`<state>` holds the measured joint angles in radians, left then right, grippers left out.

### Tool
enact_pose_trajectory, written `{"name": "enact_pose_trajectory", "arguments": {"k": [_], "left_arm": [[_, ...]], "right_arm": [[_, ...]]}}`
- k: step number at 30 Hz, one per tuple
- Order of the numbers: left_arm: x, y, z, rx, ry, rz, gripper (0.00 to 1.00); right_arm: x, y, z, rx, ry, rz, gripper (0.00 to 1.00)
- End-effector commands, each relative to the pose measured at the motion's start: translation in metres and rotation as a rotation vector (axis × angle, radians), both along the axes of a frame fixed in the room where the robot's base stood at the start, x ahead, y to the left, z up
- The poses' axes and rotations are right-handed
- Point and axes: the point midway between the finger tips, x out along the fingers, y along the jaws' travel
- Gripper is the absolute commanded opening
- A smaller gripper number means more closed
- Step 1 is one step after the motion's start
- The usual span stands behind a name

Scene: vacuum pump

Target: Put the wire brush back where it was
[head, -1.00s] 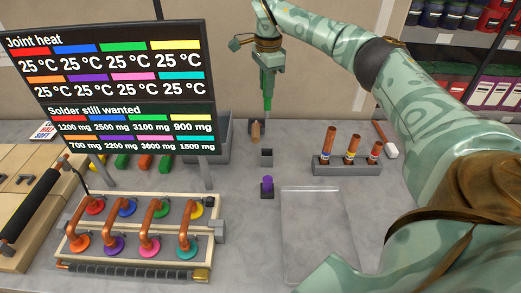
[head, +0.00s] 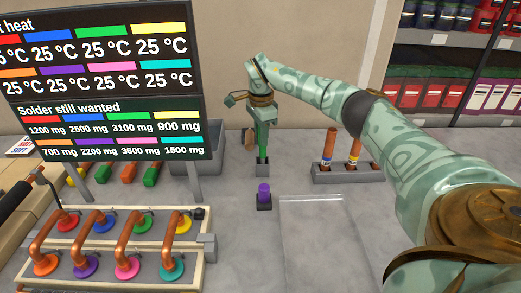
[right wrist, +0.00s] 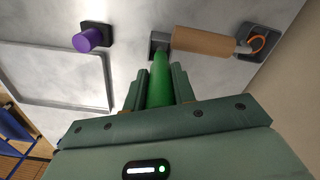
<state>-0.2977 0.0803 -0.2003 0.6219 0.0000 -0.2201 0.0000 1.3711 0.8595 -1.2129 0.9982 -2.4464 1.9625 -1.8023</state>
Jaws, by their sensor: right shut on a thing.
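The wire brush appears to be the green-handled tool (head: 262,137) that stands upright between the fingers of my right gripper (head: 262,126). The right gripper is shut on it. The brush's lower end meets the small grey holder (head: 262,168) on the bench. In the right wrist view the green handle (right wrist: 160,82) sits between both fingers, and its far end is at the holder's mouth (right wrist: 160,42). I cannot tell how deep it sits; any bristles are hidden. My left gripper is not in view.
A purple-topped item (head: 264,190) in a dark holder stands just in front. A wooden-handled tool (right wrist: 205,44) is close behind. A grey rack (head: 348,174) with copper-coloured tubes is to the right, a clear tray (head: 320,240) in front right. The pipe fixture and display screen (head: 110,80) are left.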

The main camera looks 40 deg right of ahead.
Motion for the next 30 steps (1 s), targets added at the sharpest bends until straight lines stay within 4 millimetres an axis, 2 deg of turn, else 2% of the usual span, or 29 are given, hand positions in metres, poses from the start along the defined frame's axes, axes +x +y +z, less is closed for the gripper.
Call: {"name": "enact_pose_trajectory", "arguments": {"k": [8,18,19,20,30], "left_arm": [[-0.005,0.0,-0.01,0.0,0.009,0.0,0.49],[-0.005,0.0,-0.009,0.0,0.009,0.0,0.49],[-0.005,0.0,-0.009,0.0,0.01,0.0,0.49],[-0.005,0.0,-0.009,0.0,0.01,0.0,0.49],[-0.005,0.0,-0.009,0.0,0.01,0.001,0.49]], "right_arm": [[0.0,0.0,-0.038,0.002,0.002,-0.001,0.0],[0.0,0.0,-0.04,0.001,-0.001,-0.001,0.0],[0.0,0.0,-0.04,0.001,0.0,-0.001,0.29],[0.0,0.0,-0.04,0.001,-0.001,-0.001,0.35],[0.0,0.0,-0.036,0.0,-0.002,0.0,0.35]]}}
